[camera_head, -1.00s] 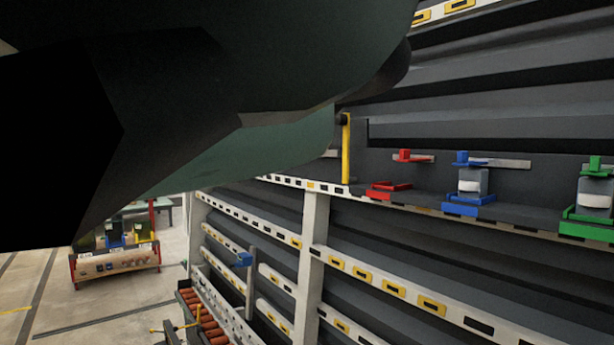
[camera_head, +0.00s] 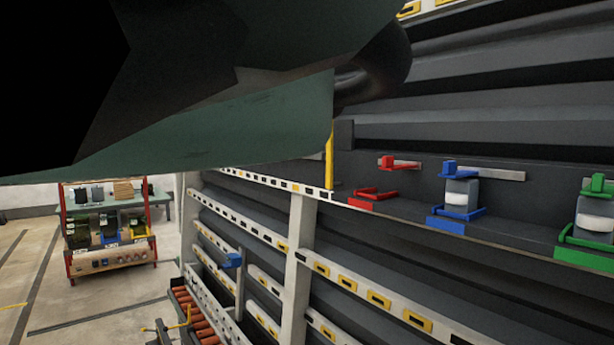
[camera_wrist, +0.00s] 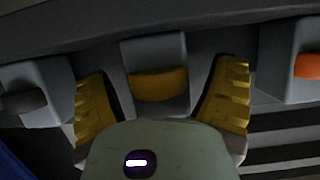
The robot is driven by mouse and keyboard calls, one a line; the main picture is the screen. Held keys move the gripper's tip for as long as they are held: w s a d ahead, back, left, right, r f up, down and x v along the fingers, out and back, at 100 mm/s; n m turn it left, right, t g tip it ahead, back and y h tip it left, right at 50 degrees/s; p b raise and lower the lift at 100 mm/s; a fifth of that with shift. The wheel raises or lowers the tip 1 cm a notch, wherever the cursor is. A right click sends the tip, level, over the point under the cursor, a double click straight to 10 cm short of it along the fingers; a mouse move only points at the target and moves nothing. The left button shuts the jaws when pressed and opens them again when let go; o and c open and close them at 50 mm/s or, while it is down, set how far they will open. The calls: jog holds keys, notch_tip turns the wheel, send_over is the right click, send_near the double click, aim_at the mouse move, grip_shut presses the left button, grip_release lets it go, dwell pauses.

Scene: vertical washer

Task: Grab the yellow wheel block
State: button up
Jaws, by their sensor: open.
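The yellow wheel block (camera_wrist: 158,84) is a grey block with a rounded yellow wheel, in the upper middle of the wrist view. My gripper (camera_wrist: 163,72) is open, with one yellow ribbed finger on each side of the block. Gaps show between the block and both fingers, and the gripper's body covers the area below the wheel. In the head view my dark arm fills the upper left, and neither the yellow wheel block nor my fingertips can be made out there.
A grey block with a dark wheel (camera_wrist: 25,98) stands left of my fingers, and one with an orange wheel (camera_wrist: 305,66) stands right. The rack shelf holds an empty red holder (camera_head: 372,198), a blue holder (camera_head: 455,220) and a green holder (camera_head: 585,250). A cart (camera_head: 110,255) stands far left.

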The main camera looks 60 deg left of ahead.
jog(key=c, duration=1.3)
jog(key=shift+r, duration=0.1)
